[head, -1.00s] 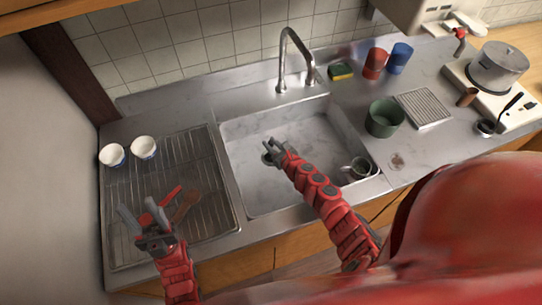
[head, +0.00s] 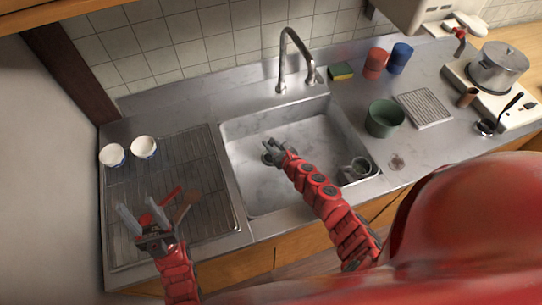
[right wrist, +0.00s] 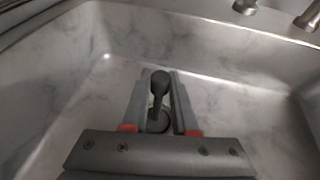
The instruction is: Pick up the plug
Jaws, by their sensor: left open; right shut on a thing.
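The plug (right wrist: 160,82) is a dark piece with a rounded knob on a thin stem and a round base below it. My right gripper (right wrist: 163,90) is shut on its stem, inside the steel sink (head: 235,185). In the head view my right gripper (head: 268,147) is over the left part of the basin, and the plug (head: 267,159) is mostly hidden by the fingers. I cannot tell whether its base touches the sink floor. My left gripper (head: 142,219) is open and empty above the drying rack, away from the sink.
Two white bowls (head: 112,155) and red and brown utensils (head: 187,204) are on the drying rack (head: 190,160). The faucet (head: 284,62) arches behind the basin. A green pot (head: 384,118) stands to the right.

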